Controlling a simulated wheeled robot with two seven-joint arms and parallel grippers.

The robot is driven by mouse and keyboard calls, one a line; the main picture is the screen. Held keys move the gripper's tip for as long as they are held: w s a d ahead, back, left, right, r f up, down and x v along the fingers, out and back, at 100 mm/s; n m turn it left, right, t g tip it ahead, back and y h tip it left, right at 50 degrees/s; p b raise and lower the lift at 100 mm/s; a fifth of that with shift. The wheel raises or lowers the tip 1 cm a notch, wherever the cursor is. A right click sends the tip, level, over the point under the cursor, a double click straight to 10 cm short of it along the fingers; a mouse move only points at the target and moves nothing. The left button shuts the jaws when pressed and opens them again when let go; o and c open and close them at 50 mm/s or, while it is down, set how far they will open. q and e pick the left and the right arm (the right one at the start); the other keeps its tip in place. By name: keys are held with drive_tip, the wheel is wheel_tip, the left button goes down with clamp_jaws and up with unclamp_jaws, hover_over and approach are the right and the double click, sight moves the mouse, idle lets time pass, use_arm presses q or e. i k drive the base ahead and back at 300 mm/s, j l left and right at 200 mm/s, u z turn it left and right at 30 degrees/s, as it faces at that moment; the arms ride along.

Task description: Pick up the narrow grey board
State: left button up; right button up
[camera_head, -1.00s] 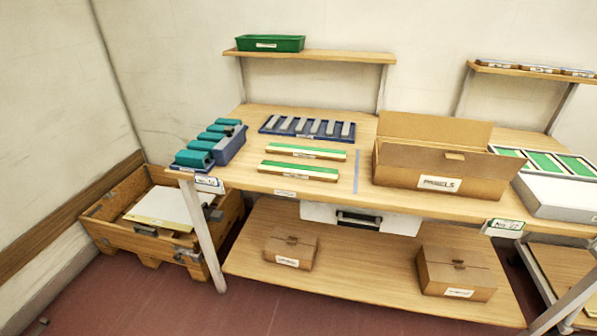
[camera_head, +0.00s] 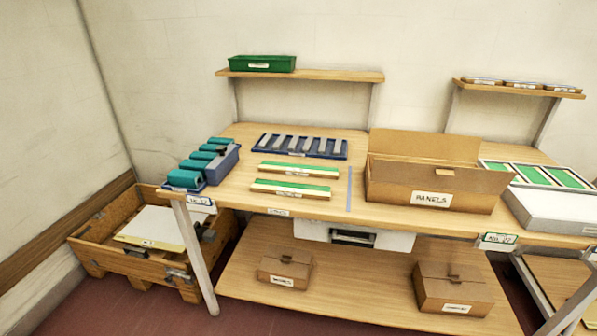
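Several narrow grey boards (camera_head: 308,145) stand side by side in a dark blue rack (camera_head: 343,152) on the back left of the wooden workbench (camera_head: 235,184). I cannot tell which one the task means. Two narrow green-topped strips with light edges, a far one (camera_head: 299,169) and a near one (camera_head: 290,189), lie in front of the rack. Neither of my grippers is in view.
A blue bin (camera_head: 222,166) with teal blocks (camera_head: 184,179) is at the bench's left end. An open cardboard box (camera_head: 385,184) labelled PANELS stands right of a grey-blue tape line (camera_head: 349,190). A wooden crate (camera_head: 128,262) is on the floor at left. Shelves hang behind.

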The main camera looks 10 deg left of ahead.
sight(321, 172)
drive_tip(key=i+j+z, duration=0.5)
drive_tip(key=j, duration=0.2)
drive_tip(key=i+j+z, duration=0.1)
drive_tip(key=j+z, duration=0.15)
drive_tip(key=j, duration=0.15)
